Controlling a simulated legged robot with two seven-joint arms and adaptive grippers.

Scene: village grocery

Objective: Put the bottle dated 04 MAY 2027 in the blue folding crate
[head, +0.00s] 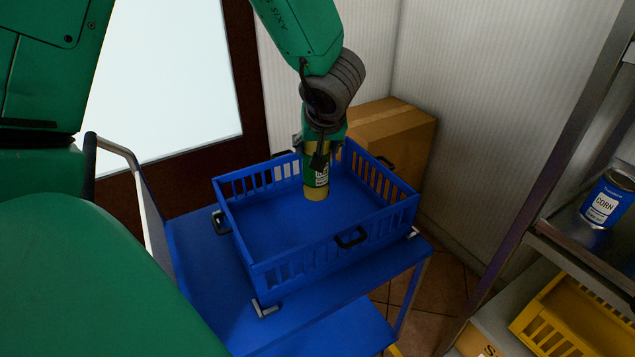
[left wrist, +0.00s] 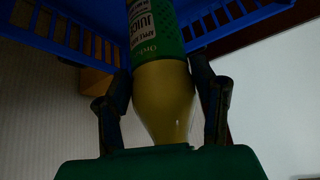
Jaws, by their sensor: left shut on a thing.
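The blue folding crate (head: 285,262) stands open on a blue cart. My left gripper (head: 317,152) points down over the back part of the crate. It is shut on a bottle (head: 316,192) with a green label and yellowish contents. The bottle looks upright inside the crate walls; I cannot tell whether its base touches the crate floor. In the left wrist view the bottle (left wrist: 163,85) is between both fingers, and its label reads apple juice. No date is readable on it. The rest of the crate looks empty. My right gripper is not in view.
The blue cart (head: 190,250) has a metal handle at its left. A cardboard box (head: 405,135) stands behind the crate by the wall. At right, a shelf holds a corn can (head: 606,200), with a yellow crate (head: 570,315) lower down.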

